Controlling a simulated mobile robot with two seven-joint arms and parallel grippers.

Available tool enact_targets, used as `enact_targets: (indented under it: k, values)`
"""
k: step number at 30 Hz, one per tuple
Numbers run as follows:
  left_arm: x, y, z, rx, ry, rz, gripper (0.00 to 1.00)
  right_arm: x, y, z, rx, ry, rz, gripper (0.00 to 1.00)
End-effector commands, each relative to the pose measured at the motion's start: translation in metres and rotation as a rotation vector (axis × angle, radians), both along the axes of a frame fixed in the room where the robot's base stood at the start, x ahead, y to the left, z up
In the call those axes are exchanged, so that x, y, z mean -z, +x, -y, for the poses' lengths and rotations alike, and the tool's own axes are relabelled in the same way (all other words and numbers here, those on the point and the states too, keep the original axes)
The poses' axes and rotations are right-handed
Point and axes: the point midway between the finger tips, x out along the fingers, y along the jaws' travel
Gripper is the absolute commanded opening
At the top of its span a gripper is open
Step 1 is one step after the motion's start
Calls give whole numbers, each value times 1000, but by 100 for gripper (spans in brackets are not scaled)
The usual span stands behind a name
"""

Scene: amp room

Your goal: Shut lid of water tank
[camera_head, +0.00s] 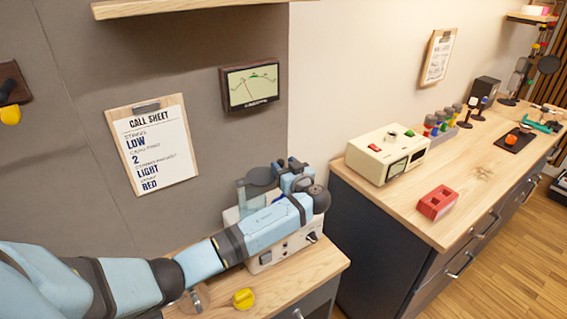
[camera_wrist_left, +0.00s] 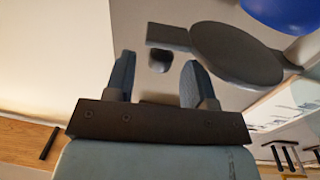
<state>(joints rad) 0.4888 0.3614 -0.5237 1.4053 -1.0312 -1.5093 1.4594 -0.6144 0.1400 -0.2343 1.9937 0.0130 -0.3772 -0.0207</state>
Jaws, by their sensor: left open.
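The white machine (camera_head: 265,258) stands on a low wooden counter, partly hidden behind my left arm. A translucent water tank (camera_head: 242,193) shows at its back left. A dark round lid (camera_head: 262,175) shows above the tank, apparently raised; its exact tilt is hard to tell. In the left wrist view the lid (camera_wrist_left: 236,54) is a dark disc with a flat tab, beyond and right of the fingers. My left gripper (camera_wrist_left: 158,75) is open, with nothing held between its fingers. In the head view it is partly hidden by the wrist, close to the lid. My right gripper is not in view.
A yellow knob-like object (camera_head: 243,298) lies at the counter's front. A call sheet clipboard (camera_head: 152,145) and a meter (camera_head: 249,86) hang on the wall behind. To the right, a longer wooden counter (camera_head: 470,165) bears a cream device (camera_head: 388,153) and a red block (camera_head: 437,203).

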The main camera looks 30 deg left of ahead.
Motion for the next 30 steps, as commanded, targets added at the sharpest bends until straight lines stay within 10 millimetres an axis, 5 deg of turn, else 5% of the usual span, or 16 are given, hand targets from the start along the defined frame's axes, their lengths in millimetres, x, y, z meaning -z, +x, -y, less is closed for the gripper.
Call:
enact_targets:
  k: [11, 18, 30]
  values:
    - [1, 3, -7, 1, 0, -1, 50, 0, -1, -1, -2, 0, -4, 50]
    - [1, 3, -6, 1, 0, -1, 0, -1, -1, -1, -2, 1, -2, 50]
    - [4, 11, -1, 49, -2, 1, 0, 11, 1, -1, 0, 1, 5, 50]
